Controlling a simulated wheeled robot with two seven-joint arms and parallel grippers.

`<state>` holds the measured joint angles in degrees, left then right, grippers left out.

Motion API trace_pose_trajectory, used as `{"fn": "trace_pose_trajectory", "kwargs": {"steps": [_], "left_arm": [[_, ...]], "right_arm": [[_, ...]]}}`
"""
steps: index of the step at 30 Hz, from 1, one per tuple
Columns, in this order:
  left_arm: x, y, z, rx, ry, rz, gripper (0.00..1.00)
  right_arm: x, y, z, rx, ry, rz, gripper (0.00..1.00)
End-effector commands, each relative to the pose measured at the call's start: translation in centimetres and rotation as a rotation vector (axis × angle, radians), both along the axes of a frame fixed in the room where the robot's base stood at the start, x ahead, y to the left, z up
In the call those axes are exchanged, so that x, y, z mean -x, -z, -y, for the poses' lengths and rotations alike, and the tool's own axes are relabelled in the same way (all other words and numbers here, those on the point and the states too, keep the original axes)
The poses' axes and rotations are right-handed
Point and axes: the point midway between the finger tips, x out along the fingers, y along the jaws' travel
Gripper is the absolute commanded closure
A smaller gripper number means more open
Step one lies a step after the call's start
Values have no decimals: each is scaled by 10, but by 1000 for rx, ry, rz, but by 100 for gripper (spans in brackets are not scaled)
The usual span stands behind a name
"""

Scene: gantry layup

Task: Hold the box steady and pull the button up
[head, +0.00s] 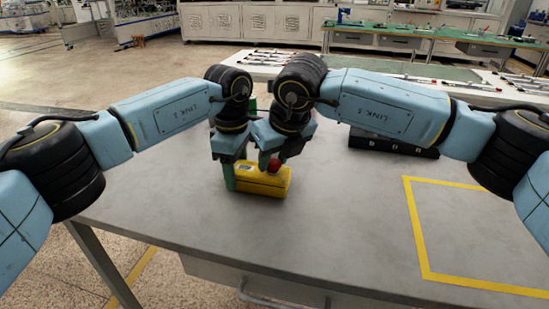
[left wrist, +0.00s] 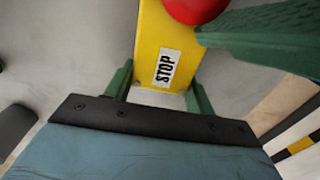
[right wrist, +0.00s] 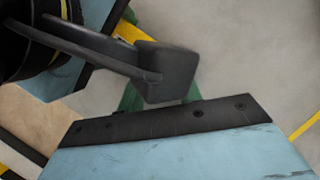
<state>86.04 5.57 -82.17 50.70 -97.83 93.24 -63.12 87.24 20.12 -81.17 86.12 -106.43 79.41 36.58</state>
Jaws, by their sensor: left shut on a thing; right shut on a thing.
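The yellow box (head: 263,181) lies on the grey table with its red button (head: 274,165) on top. In the left wrist view the box (left wrist: 150,48) shows a STOP label and the red button (left wrist: 196,8) at the top edge. My left gripper (head: 230,178) is shut on the box's left end, its green fingers (left wrist: 158,88) on either side. My right gripper (head: 268,160) is shut at the button from above; a green finger reaches beside the button in the left wrist view. In the right wrist view my left arm and wrist parts hide the button and most of the box.
The grey table (head: 330,226) is clear in front of the box. A yellow taped outline (head: 416,228) lies at the right. A black case (head: 392,143) stands behind my right arm. My two wrists are close together above the box.

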Motion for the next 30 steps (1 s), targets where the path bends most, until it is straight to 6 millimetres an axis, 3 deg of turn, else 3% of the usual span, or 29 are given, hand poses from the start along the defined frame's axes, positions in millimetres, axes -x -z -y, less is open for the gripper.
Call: {"fn": "trace_pose_trajectory", "kwargs": {"steps": [5, 6, 11, 22, 30], "left_arm": [[0, -1, 0, 0, 0, -1, 74], [0, -1, 0, 0, 0, -1, 74], [0, -1, 0, 1, 0, 0, 74], [0, -1, 0, 1, 0, 0, 74], [0, -1, 0, 1, 0, 0, 74]], "right_arm": [[0, 1, 1, 3, 1, -1, 86], [0, 1, 1, 2, 2, -1, 62], [0, 1, 1, 3, 1, -1, 41], [1, -5, 2, 1, 0, 0, 40], [18, -52, 11, 0, 1, 4, 40]]}}
